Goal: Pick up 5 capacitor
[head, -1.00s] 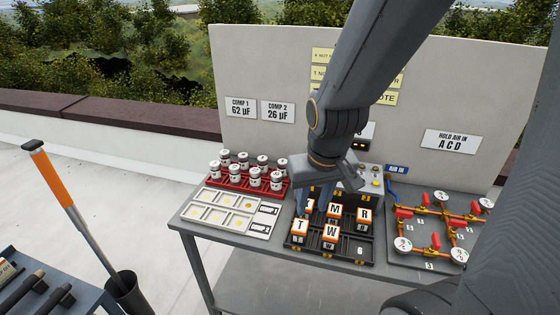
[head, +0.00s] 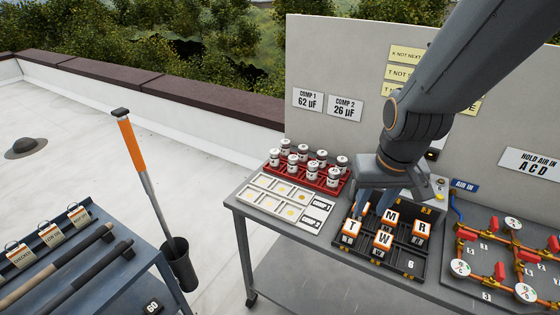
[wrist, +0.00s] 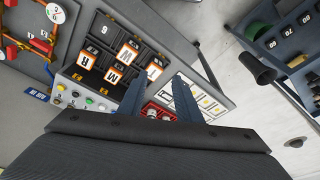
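Several white-topped capacitors (head: 313,165) stand upright in two rows in a red rack (head: 325,188) at the back left of the table. Their labels are too small to read, so I cannot tell which is number 5. My gripper (head: 376,202) is right of the rack, over the back left of the lettered block tray, pointing down. In the wrist view the two fingers of my gripper (wrist: 159,92) are apart with nothing held between them. The red rack (wrist: 148,118) shows partly behind the fingers there.
A white tray (head: 262,204) with square pockets lies in front of the rack. A black tray (head: 400,263) holds lettered blocks. Pipes with red valves (head: 500,268) stand at right. A side cart (head: 110,270) is at lower left.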

